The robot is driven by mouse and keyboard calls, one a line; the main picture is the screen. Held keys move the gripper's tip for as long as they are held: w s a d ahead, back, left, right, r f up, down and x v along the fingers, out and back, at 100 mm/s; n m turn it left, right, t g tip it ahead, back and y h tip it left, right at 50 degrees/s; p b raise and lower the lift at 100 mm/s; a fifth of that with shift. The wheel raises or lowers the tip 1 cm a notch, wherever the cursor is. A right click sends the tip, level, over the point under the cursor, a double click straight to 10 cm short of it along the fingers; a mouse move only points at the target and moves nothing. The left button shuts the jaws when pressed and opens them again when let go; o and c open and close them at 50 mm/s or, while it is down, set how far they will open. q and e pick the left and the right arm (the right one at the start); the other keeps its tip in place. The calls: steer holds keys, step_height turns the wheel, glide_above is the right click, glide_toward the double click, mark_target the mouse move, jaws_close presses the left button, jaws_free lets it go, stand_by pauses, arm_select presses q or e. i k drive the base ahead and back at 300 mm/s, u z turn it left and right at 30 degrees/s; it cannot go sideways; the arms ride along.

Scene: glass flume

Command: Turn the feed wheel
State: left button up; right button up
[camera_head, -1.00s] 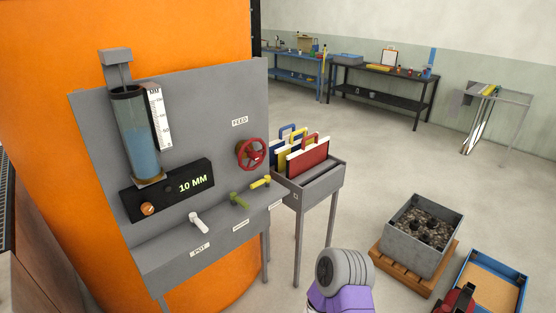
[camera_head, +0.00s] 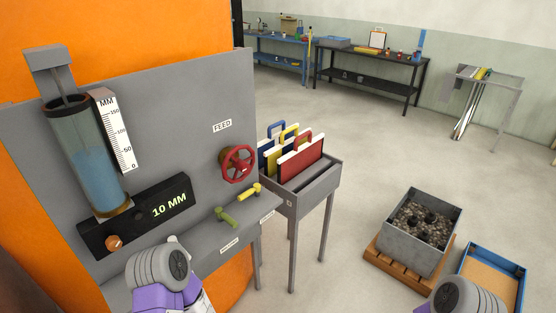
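The feed wheel is a red handwheel (camera_head: 238,163) on the grey panel (camera_head: 180,110), below a white FEED label (camera_head: 222,126). Its rim and hub show clearly, and nothing touches it. Parts of my arms, purple and grey, show at the bottom left and bottom right. Neither gripper shows its fingers in this view. On the panel a glass tube (camera_head: 88,165) holds blue liquid beside a white MM scale (camera_head: 115,130). The display (camera_head: 168,205) reads 10 MM.
Green (camera_head: 226,217) and yellow (camera_head: 249,192) levers stick out below the wheel. A grey stand (camera_head: 318,188) with coloured handled plates is close to its right. A grey bin of gravel (camera_head: 410,248) sits on a pallet beside a blue tray (camera_head: 496,272). The floor between is clear.

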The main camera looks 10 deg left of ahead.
mark_target(242, 166)
steer(key=u, duration=0.4)
steer(key=i, duration=0.85)
steer(key=u, duration=0.8)
